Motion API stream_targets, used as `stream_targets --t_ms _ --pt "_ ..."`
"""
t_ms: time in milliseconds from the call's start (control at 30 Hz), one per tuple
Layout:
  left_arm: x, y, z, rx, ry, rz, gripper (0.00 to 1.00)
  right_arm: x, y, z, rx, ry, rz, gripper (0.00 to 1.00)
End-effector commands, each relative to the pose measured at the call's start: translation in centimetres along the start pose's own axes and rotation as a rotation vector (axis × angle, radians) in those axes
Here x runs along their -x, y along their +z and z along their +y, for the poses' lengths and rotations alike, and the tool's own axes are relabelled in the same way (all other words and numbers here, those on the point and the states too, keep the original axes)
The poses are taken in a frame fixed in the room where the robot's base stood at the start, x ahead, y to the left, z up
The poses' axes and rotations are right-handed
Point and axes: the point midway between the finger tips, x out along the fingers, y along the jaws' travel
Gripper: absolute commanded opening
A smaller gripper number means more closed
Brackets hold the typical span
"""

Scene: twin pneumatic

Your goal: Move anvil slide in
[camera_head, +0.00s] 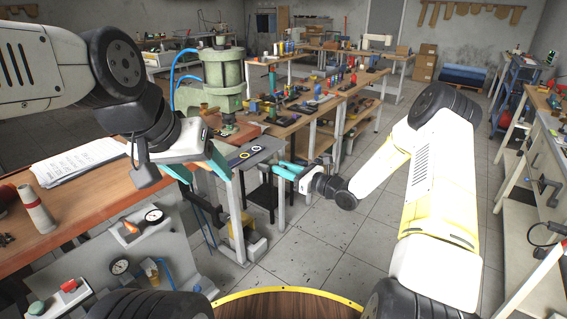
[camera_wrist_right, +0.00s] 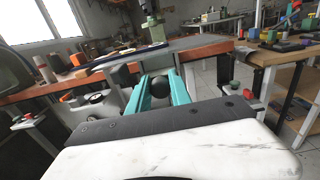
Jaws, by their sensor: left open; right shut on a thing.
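The anvil slide (camera_head: 258,150) is a grey plate with ring-marked spots, sticking out at the front of the green press (camera_head: 222,75). My right gripper (camera_head: 282,169) reaches it from the right, with teal fingers at its outer end. In the right wrist view the right gripper's fingers (camera_wrist_right: 160,92) are shut on a dark round knob (camera_wrist_right: 161,86) in front of the plate's edge.
A wooden bench (camera_head: 85,205) with papers (camera_head: 80,160) lies at the left. A panel with gauges (camera_head: 153,216) stands below it. A long workbench with tools (camera_head: 310,108) runs behind the slide. The tiled floor (camera_head: 330,230) right of the slide is clear.

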Motion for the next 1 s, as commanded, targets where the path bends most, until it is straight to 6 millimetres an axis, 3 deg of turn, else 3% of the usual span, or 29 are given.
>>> stream_targets --t_ms 133,400,500,633,900,933,1000 --pt "0.0 0.0 0.0 0.000 0.000 0.000 0.61 -2.8 0.0 0.0 0.002 0.002 -0.002 0.00" --pt "0.0 0.0 0.0 0.000 0.000 0.000 0.61 -10.2 0.0 0.0 0.002 0.001 -0.002 0.00" --pt "0.0 0.0 0.0 0.000 0.000 0.000 0.61 -11.9 0.0 -0.1 0.002 0.000 -0.001 0.00" --pt "0.0 0.0 0.0 0.000 0.000 0.000 0.61 -12.9 0.1 -0.1 0.001 -0.001 -0.001 0.00" --pt "0.0 0.0 0.0 0.000 0.000 0.000 0.61 -13.0 0.1 -0.1 0.001 -0.003 -0.002 0.00" --pt "0.0 0.0 0.0 0.000 0.000 0.000 0.61 -13.0 0.1 -0.1 0.001 -0.003 -0.002 0.27" --pt "0.0 0.0 0.0 0.000 0.000 0.000 0.61 -13.0 0.2 -0.1 0.001 -0.003 -0.002 0.41"
